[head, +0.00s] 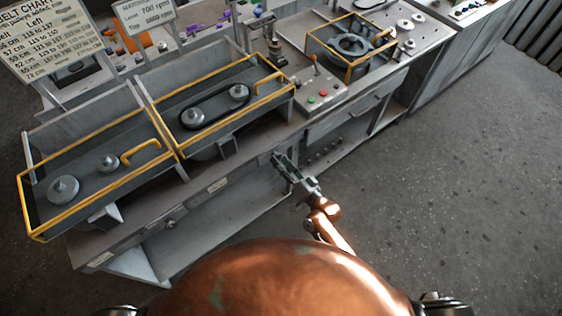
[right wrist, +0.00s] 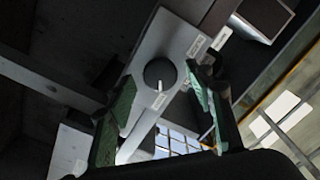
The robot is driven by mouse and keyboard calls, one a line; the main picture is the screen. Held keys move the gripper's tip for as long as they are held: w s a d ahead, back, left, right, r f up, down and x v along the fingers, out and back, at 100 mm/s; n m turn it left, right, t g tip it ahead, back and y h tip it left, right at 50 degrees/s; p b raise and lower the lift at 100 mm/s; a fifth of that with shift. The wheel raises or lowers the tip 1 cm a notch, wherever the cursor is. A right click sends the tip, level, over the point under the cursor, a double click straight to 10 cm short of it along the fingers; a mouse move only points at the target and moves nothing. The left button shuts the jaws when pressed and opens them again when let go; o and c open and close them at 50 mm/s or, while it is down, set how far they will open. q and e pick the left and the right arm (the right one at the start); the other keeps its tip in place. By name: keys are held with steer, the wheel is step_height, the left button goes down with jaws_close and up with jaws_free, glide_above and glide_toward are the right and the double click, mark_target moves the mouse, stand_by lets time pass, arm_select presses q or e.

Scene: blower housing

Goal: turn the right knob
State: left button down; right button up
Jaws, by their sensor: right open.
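The right knob (right wrist: 160,73) is a round dark dial with a white pointer line, on a light grey panel in the right wrist view. My right gripper (right wrist: 160,84) is open, with one green-padded finger on each side of the knob in the picture. I cannot tell whether either finger touches it. In the head view my right gripper (head: 284,162) is at the bench's front edge, and the knob there is hidden or too small to make out. Another knob (head: 171,224) shows farther left on the front panel. My left gripper is not in view.
The grey workbench (head: 215,187) carries two yellow-railed housings with pulleys; a black belt (head: 213,104) runs in one. A control box (head: 318,94) with coloured buttons stands right of them. Open shelves lie under the bench. The floor (head: 450,190) at the right is clear.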

steer(key=v, duration=1.1)
steer(key=shift+s+d, duration=0.15)
steer(key=shift+s, duration=0.1)
steer(key=shift+f, duration=0.1)
steer(key=s+d+f+g+h, duration=0.25)
steer(key=d+f, duration=0.35)
steer(key=f, duration=0.5)
steer(key=s+d+f+n+g+h, duration=0.15)
steer(key=s+d+f, duration=0.35)
steer(key=f, duration=0.7)
steer(key=s+d+f+g+h, duration=0.1)
steer(key=s+d+f+h, duration=0.15)
steer(key=d+f, duration=0.6)
steer(key=s+d+f+g+h, duration=0.1)
steer(key=s+d+f+g, duration=0.1)
steer(key=s+f, duration=0.5)
steer(key=s+d+f+n+g+h, duration=0.1)
steer(key=s+f+g, duration=0.3)
steer(key=s, duration=1.4)
steer(key=s+d+f+g+h, duration=0.2)
steer(key=s+d+f+g, duration=0.1)
steer(key=s+f, duration=0.8)
steer(key=shift+s+d+f+n, duration=0.15)
steer(key=shift+s+f+n, duration=0.2)
steer(key=shift+s, duration=0.7)
